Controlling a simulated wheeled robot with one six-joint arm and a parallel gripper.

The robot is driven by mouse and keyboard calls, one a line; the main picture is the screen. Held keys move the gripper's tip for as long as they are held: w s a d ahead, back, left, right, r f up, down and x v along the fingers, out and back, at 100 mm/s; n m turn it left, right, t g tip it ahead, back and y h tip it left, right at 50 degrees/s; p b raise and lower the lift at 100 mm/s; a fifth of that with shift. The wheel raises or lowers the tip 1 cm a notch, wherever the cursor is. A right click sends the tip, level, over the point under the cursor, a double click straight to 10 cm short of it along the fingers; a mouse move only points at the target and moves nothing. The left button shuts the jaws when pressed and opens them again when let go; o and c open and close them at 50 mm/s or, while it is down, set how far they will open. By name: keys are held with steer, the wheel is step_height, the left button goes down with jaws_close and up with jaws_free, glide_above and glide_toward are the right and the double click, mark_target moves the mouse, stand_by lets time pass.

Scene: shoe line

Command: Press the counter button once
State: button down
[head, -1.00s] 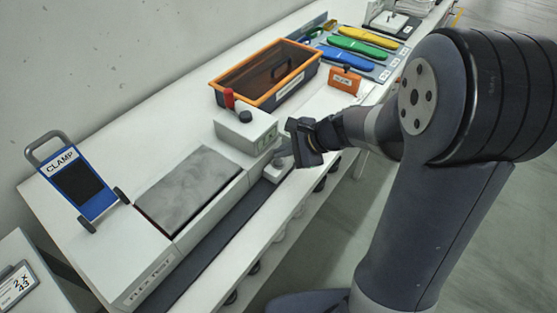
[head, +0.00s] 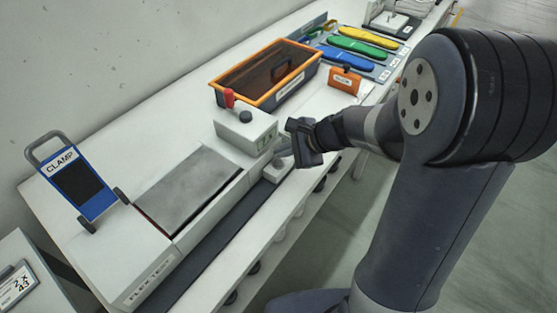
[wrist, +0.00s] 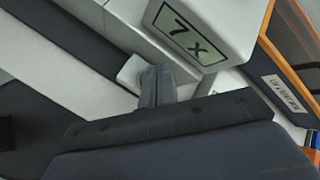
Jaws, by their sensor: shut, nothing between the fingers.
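The pale grey counter box (head: 245,132) stands beside the grey plate, with a red lever (head: 229,98) and a black knob (head: 245,116) on top. Its display (wrist: 188,32) reads "7 X" in the wrist view. A small pale block (head: 277,171) sits low in front of the box; it also shows in the wrist view (wrist: 131,72). I cannot tell whether this block is the button. My gripper (head: 286,158) is shut and empty, its fingertips (wrist: 156,72) close beside the block. Contact cannot be told.
The grey plate (head: 190,190) and a dark strip (head: 215,237) lie left of the gripper. A blue CLAMP stand (head: 77,185) is farther left. An orange-rimmed bin (head: 226,96), an orange sign (head: 345,80) and coloured soles (head: 362,47) lie behind. The bench's front edge is close below.

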mark_target(283, 164)
steer(key=shift+f, duration=0.15)
steer(key=shift+f+b, duration=0.3)
steer(key=shift+b, duration=0.15)
steer(key=shift+f+b, duration=0.5)
stand_by(0.7)
steer(key=shift+r, duration=0.1)
steer(key=shift+r+p, duration=0.75)
steer(key=shift+r, duration=0.1)
step_height(283, 164, up, 5)
steer(key=p, duration=0.4)
stand_by(0.9)
